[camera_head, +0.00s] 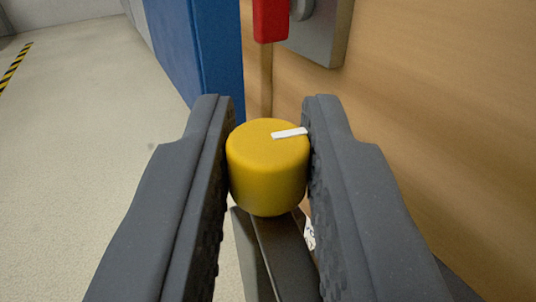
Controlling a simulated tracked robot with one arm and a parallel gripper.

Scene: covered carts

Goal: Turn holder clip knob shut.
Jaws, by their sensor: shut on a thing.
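The holder clip knob (262,175) is a yellow cylinder in the middle of the camera view. A white mark on its top face points to the right and slightly up in the picture. My gripper (268,142) is shut on the knob, with one dark grey finger against its left side and the other against its right side. Dark metal parts (280,252) show below the knob between the fingers. How they join the knob is hidden.
A wooden panel (450,110) fills the right side. A red block (270,18) and a grey plate (325,35) are at the top. A blue panel (195,50) stands behind the left finger. Open pale floor (80,130) lies left, with a yellow-black stripe (15,65).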

